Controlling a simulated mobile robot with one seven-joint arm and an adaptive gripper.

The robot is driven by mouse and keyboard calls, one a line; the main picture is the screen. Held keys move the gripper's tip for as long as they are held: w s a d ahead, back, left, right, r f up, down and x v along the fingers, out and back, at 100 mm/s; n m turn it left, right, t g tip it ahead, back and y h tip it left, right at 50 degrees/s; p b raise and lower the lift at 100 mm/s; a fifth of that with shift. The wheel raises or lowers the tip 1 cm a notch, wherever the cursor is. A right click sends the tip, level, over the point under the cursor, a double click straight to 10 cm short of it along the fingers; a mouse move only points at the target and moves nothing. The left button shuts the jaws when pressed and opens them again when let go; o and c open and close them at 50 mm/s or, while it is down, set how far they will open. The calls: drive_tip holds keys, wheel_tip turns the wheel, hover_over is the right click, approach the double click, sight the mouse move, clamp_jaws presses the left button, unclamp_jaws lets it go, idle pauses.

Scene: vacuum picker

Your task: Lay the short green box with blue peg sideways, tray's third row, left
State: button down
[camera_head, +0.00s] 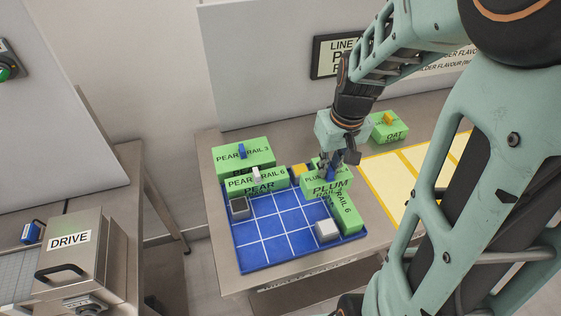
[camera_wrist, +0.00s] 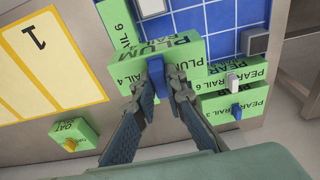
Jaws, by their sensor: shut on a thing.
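My gripper (camera_head: 340,160) is shut on the blue peg (camera_wrist: 156,76) of a green box (camera_wrist: 187,53) marked PLUM, RAIL 4. In the head view this box (camera_head: 325,188) is at the tray's back right. It lies crosswise, with its PLUM face toward the head camera. Whether it is raised or resting is hard to tell. The blue tray (camera_head: 270,226) with white grid lines has bare cells in its middle and front. Another green box with a blue peg (camera_head: 245,163), marked PEAR, RAIL 3, stands at the back left; it also shows in the wrist view (camera_wrist: 235,105).
A PEAR, RAIL 6 box with a white peg (camera_head: 257,183) is at the tray's back left. A RAIL 6 box (camera_head: 346,213) lines the tray's right side. A grey block (camera_head: 239,208), pale block (camera_head: 327,231) and yellow block (camera_head: 299,172) stand nearby. An orange-pegged box (camera_head: 389,127) is behind right.

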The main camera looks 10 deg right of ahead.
drive_tip(key=shift+w+a+f+b, duration=0.9)
drive_tip(key=shift+a+f+b, duration=0.6)
drive_tip(key=shift+a+f, duration=0.65)
drive_tip(key=shift+w+a+f+b, duration=0.85)
drive_tip(key=shift+a+f+b, duration=0.6)
drive_tip(key=shift+a+f, duration=0.6)
drive_tip(key=shift+w+a+f+b, duration=0.9)
drive_tip(key=shift+a+f+b, duration=0.6)
drive_tip(key=shift+a+f, duration=0.65)
drive_tip(key=shift+d+f, duration=0.1)
drive_tip(key=shift+f, duration=0.15)
drive_tip(key=c, duration=2)
unclamp_jaws()
drive_tip(key=shift+s, duration=0.1)
drive_tip(key=shift+o, duration=0.2)
wheel_tip(320, 180, up, 12)
drive_tip(key=s, duration=0.1)
drive_tip(key=shift+s+d, duration=0.15)
drive_tip(key=shift+s, duration=0.25)
